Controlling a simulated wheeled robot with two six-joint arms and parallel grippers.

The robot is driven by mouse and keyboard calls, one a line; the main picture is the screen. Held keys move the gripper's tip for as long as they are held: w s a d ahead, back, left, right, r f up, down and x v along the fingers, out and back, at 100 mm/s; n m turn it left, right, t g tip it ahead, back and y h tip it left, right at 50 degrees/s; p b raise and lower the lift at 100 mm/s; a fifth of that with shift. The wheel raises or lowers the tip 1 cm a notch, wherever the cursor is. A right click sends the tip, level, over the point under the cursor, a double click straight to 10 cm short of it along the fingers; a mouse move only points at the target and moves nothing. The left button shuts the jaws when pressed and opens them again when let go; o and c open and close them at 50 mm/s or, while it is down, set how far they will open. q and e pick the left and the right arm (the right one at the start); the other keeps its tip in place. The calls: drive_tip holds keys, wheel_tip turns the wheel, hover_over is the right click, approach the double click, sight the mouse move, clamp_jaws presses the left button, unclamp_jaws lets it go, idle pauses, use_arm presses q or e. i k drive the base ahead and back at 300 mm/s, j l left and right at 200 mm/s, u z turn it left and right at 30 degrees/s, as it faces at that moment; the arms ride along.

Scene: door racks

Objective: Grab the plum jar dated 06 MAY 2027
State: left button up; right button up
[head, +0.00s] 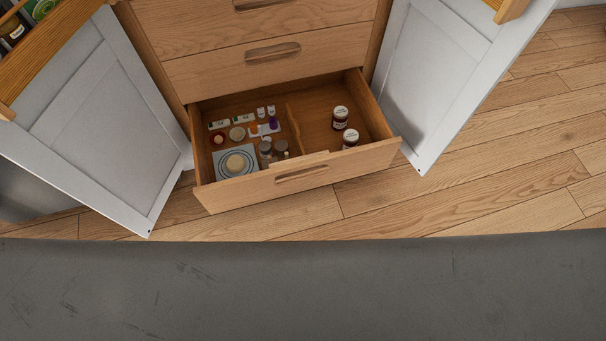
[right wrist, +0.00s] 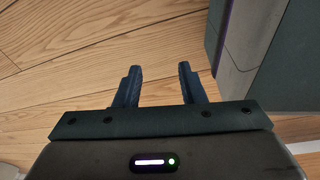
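Two small dark jars with white lids stand in the right compartment of the open bottom drawer in the head view. The far jar (head: 340,118) is near the middle of that compartment. The near jar (head: 350,138) is close to the drawer front. Their labels are too small to read, so I cannot tell which is plum or what dates they bear. My right gripper (right wrist: 158,72) shows in the right wrist view, open and empty above the wooden floor. It is not in the head view. My left gripper is in neither view.
The open drawer (head: 240,192) has a wooden divider (head: 293,124); its left compartment holds several small bottles, boxes and a white square item (head: 235,172). White doors stand open at left (head: 95,110) and right (head: 440,75). Wooden floor (head: 480,180) lies clear in front.

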sight(340, 114)
drive_tip(key=i+l+z, duration=0.2)
drive_tip(key=l+z, duration=0.2)
drive_tip(key=i+l+z, duration=0.25)
drive_tip(key=z, duration=0.15)
drive_tip(key=i+l+z, duration=0.25)
drive_tip(key=z, duration=0.15)
drive_tip(key=i+l, duration=0.05)
drive_tip(key=l, duration=0.05)
